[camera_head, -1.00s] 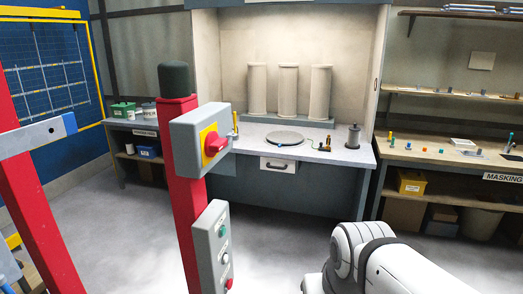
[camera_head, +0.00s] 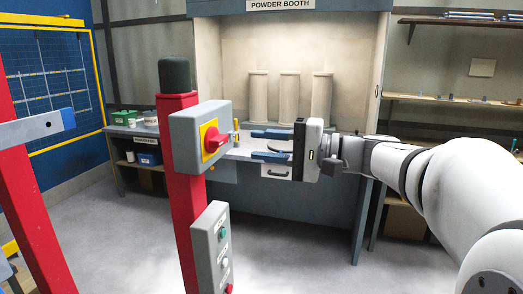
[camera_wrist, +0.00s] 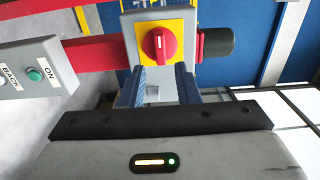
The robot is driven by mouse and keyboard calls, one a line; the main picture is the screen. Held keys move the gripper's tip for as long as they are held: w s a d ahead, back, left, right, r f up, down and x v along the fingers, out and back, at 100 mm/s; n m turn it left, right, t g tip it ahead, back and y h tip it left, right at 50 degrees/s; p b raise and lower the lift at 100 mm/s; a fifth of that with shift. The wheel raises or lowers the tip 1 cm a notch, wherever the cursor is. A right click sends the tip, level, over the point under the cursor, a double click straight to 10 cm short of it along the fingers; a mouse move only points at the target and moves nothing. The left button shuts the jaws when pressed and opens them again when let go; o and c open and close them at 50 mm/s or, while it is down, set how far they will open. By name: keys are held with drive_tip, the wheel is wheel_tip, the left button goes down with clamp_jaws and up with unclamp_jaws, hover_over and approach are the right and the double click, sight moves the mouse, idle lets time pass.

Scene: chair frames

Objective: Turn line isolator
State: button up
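The line isolator is a grey box (camera_head: 186,140) on a red post, with a red rotary knob (camera_head: 214,140) on a yellow plate (camera_head: 204,152). The knob also shows in the wrist view (camera_wrist: 157,43), with its white mark roughly upright in that picture. My gripper (camera_head: 254,144) is to the right of the knob in the head view, its two blue fingers pointing at it. The fingers are apart with nothing between them. In the wrist view the fingertips (camera_wrist: 163,70) lie just below the knob in the picture, and I see no contact with it.
A grey button box (camera_head: 211,248) with several buttons sits lower on the same red post (camera_head: 187,210). Another red post with a grey bracket (camera_head: 38,128) stands at the left. The powder booth (camera_head: 290,40) and its bench are behind my gripper.

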sight(224, 141)
drive_tip(key=x, duration=0.6)
drive_tip(key=shift+a+f, duration=0.15)
drive_tip(key=shift+w+a, duration=0.3)
drive_tip(key=shift+a, duration=0.35)
drive_tip(key=c, duration=0.5)
drive_tip(key=shift+c, duration=0.5)
drive_tip(key=m, duration=0.5)
drive_tip(key=shift+m, duration=0.3)
drive_tip(key=m, duration=0.5)
drive_tip(key=shift+m, duration=0.4)
drive_tip(key=m, duration=0.5)
drive_tip(key=shift+w+m, duration=0.1)
drive_tip(key=shift+m, duration=0.2)
drive_tip(key=shift+o, duration=1.4)
drive_tip(key=shift+m, duration=0.5)
drive_tip(key=o, duration=0.3)
drive_tip(key=shift+w, duration=0.1)
drive_tip(key=shift+o, duration=1.3)
drive_tip(key=shift+d, duration=0.15)
